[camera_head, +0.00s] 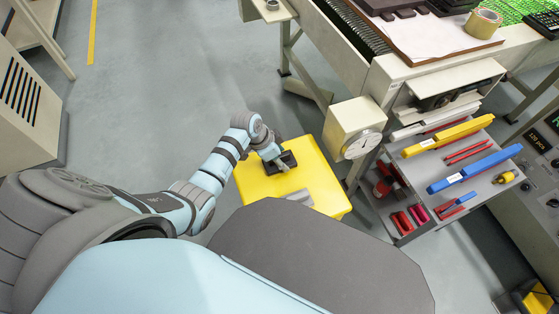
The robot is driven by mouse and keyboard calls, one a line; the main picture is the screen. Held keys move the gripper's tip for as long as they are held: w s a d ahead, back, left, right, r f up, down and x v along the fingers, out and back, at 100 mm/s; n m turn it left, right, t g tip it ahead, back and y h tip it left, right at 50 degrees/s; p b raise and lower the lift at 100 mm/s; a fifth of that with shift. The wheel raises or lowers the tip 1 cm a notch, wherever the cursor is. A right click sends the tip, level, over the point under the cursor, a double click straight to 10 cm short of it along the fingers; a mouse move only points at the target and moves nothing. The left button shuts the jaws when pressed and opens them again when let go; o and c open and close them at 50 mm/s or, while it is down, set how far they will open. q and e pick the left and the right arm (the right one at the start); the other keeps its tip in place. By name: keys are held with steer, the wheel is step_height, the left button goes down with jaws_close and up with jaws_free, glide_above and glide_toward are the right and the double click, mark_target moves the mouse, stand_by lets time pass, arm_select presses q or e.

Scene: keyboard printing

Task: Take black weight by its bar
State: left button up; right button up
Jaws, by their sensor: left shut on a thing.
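The black weight (288,159) is a small dark block at the top of a yellow stool or table (318,179). My left gripper (274,160) reaches down to it from the left and is shut on it. The fingers and the bar are too small to make out, and the gripper partly hides the weight. I cannot tell whether the weight rests on the yellow top or is raised a little. My right gripper is not in view.
A grey object (299,196) lies on the yellow top near the weight. A box with a round dial (355,128) stands close to the right. A grey shelf holds yellow (448,136) and blue (474,169) bars. Grey floor is free at upper left.

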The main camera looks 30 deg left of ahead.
arm_select(q)
steer(key=shift+c, duration=0.7)
steer(key=shift+w+r, duration=0.1)
steer(key=shift+r, duration=0.05)
steer(key=shift+r, duration=0.25)
step_height(320, 180, up, 19)
steer(key=p, duration=0.8)
steer(key=shift+r, duration=0.15)
steer(key=o, duration=1)
jaws_close()
